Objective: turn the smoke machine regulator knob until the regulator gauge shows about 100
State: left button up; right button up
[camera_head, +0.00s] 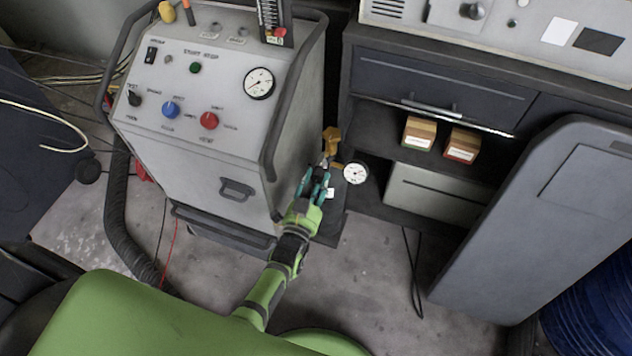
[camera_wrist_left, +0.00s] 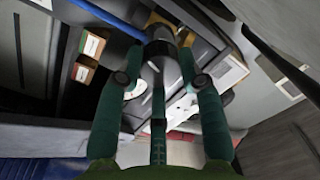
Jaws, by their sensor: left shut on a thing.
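The smoke machine (camera_head: 190,130) is a grey cabinet with a sloping control panel. At its right side is a small regulator with a brass-coloured fitting (camera_head: 331,138) and a round white regulator gauge (camera_head: 355,173). The gauge's needle is too small to read. My left gripper (camera_head: 316,184) has teal fingers and reaches up beside the gauge, to its left. In the left wrist view its fingers (camera_wrist_left: 160,74) are shut on a dark round regulator knob (camera_wrist_left: 159,50). The gauge face (camera_wrist_left: 136,89) is partly covered by a finger there. My right gripper is not in view.
The machine's panel carries a larger gauge (camera_head: 259,83), a blue knob (camera_head: 171,109) and a red knob (camera_head: 209,120). A dark cabinet (camera_head: 440,85) with two small boxes on its shelf stands right. A grey panel (camera_head: 545,215) leans at right. Cables lie on the floor.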

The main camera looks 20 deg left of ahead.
pick_arm(q)
jog(key=shift+s+f+m, duration=0.15)
jog(key=shift+f+m, duration=0.15)
jog(key=shift+m, duration=0.6)
jog(key=shift+a, duration=0.15)
jog(key=o, duration=1.1)
jog(key=shift+o, duration=0.2)
jog(key=shift+r, duration=0.1)
jog(key=s, duration=1.1)
jog(key=shift+s, duration=0.4)
